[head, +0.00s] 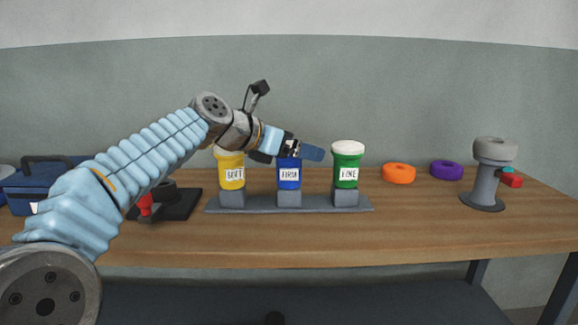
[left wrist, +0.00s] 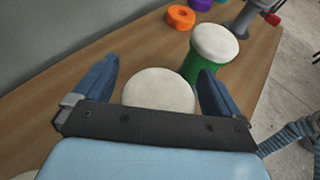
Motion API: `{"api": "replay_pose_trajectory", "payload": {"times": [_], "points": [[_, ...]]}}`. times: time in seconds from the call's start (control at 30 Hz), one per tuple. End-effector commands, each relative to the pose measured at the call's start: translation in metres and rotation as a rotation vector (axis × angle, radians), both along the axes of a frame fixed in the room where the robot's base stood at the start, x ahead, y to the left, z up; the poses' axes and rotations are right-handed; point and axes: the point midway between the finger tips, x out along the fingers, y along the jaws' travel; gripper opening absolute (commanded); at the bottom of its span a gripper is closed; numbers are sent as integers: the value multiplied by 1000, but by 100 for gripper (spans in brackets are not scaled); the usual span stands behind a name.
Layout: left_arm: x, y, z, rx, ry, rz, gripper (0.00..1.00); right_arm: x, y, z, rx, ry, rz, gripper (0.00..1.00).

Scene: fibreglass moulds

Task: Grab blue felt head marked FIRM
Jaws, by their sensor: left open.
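The blue felt head marked FIRM (head: 289,173) stands upright in the middle place of a grey rack (head: 262,207), between a yellow one marked SOFT (head: 231,171) and a green one marked FINE (head: 346,168). In the head view my left gripper (head: 306,152) is at its top and hides it. In the left wrist view the fingers of my left gripper (left wrist: 158,90) are open, one on each side of a round white felt top (left wrist: 158,91); whether they touch it I cannot tell. The green head (left wrist: 191,68) stands just beyond the right finger. My right gripper is not in view.
An orange ring (head: 398,174), a purple ring (head: 446,170) and a grey stand (head: 486,187) with a grey ring on top are to the right on the wooden bench (head: 330,240). A blue toolbox (head: 42,180) is at the left. The bench front is clear.

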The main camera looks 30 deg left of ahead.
Motion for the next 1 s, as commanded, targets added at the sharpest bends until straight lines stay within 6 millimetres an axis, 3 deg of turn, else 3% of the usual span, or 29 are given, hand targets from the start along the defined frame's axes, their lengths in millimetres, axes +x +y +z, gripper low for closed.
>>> {"api": "replay_pose_trajectory", "payload": {"times": [0.13,0.57,0.83,1.0], "points": [[0,0,0,0,0,0,97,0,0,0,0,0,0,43],[-1,0,0,0,0,0,31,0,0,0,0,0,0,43],[-1,0,6,0,-3,0,30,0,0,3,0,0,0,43],[0,0,38,-1,-5,-2,30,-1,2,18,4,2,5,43]]}}
